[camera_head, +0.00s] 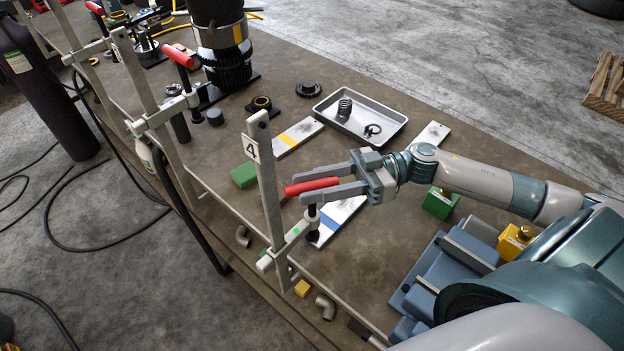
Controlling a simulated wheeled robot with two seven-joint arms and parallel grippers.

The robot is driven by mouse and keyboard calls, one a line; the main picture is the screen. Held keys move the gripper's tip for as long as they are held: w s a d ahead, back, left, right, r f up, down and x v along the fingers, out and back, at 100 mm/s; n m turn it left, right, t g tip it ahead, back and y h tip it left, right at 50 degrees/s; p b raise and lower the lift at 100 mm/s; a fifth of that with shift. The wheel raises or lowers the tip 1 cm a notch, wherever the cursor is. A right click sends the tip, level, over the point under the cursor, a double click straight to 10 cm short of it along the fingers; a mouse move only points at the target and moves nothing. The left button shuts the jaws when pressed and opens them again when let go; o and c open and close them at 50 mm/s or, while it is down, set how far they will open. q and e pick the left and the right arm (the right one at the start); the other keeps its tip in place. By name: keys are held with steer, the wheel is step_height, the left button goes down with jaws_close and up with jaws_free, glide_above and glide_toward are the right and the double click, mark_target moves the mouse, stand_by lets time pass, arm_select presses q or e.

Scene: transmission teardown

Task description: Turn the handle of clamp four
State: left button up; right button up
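Clamp four (267,190) stands upright at the near edge of the workbench, with a white tag reading 4 near its top. Its red handle (311,187) lies roughly level, to the right of the clamp bar. My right gripper (297,187) reaches in from the right. Its two grey fingers are apart, one on the far side of the red handle and one on the near side. I cannot tell whether either finger touches the handle. The clamp's dark screw (313,222) shows below the handle. My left gripper is not in view.
Other red-handled clamps (181,56) stand along the bench edge to the left. A metal tray (359,118) with a spring and a ring lies beyond my gripper. A green block (244,175) sits left of clamp four. A dark hose (190,215) hangs over the edge.

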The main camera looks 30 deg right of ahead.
stand_by(0.3)
jaws_close()
